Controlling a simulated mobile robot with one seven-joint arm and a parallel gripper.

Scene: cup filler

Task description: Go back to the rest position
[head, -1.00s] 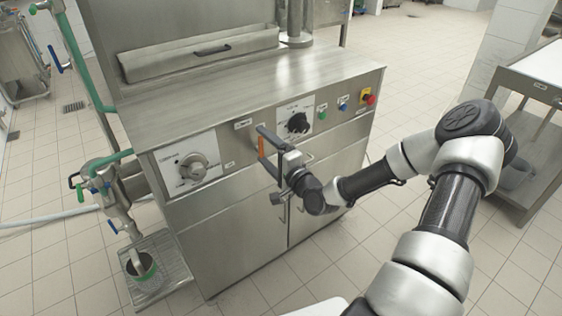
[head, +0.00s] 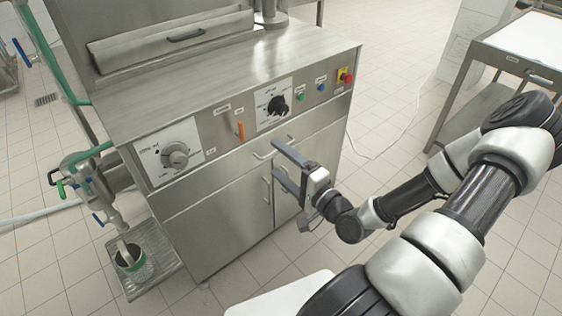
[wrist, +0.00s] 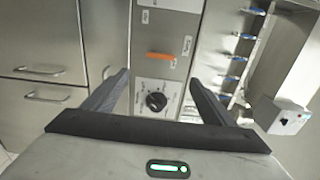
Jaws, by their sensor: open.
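My gripper (head: 279,168) is open and empty in the head view. Its two fingers point at the front of the steel machine (head: 225,205), apart from its control panel. In the wrist view my gripper (wrist: 157,92) shows both fingers spread with nothing between them. Beyond them are a black dial (wrist: 156,101) on a white plate and an orange lever (wrist: 161,57). In the head view the orange lever (head: 241,131) stands upright between the left dial (head: 175,155) and the right dial (head: 278,106).
A cup (head: 129,256) sits on a drip tray (head: 165,258) below the spout at left. A steel table (head: 490,55) stands at right. Cabinet handles (head: 268,188) stick out near my gripper. Tiled floor is open between machine and table.

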